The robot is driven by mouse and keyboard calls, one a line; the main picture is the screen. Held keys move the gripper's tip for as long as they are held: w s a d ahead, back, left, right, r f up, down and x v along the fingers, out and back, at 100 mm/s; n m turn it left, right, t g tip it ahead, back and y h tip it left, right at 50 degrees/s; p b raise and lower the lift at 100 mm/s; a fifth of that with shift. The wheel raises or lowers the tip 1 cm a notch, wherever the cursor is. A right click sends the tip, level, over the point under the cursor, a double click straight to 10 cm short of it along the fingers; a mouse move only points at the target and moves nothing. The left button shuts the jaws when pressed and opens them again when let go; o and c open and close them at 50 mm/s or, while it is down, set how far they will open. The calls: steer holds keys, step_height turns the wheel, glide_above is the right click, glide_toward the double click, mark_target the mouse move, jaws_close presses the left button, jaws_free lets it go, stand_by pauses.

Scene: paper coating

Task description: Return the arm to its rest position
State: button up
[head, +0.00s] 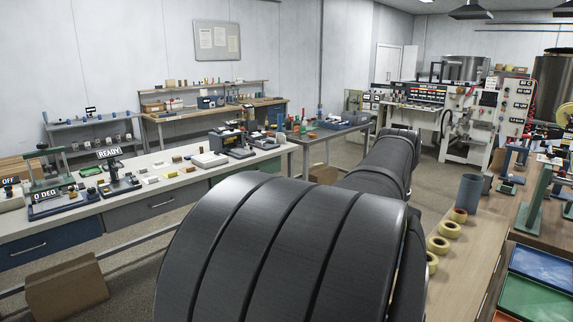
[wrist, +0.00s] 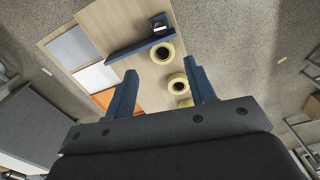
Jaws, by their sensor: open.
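My gripper (wrist: 163,85) shows in the wrist view with its two blue fingers apart and nothing between them. It is open and hangs above the wooden bench (wrist: 143,70), clear of the things on it. In the head view my dark arm fills the lower middle and reaches away toward the back. My gripper is hidden behind the arm there.
Yellow tape rolls (head: 437,245) lie along the left edge of the right-hand bench (head: 466,262), beside a grey-blue cup (head: 468,193). Coloured trays (head: 535,298) lie at its front. A long white bench (head: 150,192) with instruments stands at left. Bare floor (wrist: 235,50) surrounds the wooden bench.

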step_height(320, 180, down, 4)
steer(key=n, duration=0.3)
steer(key=shift+f+n, duration=0.25)
steer(key=shift+n, duration=0.05)
step_height(320, 180, up, 5)
step_height(320, 180, down, 10)
steer(key=m, duration=0.4)
stand_by(0.7)
steer(key=shift+r, duration=0.1)
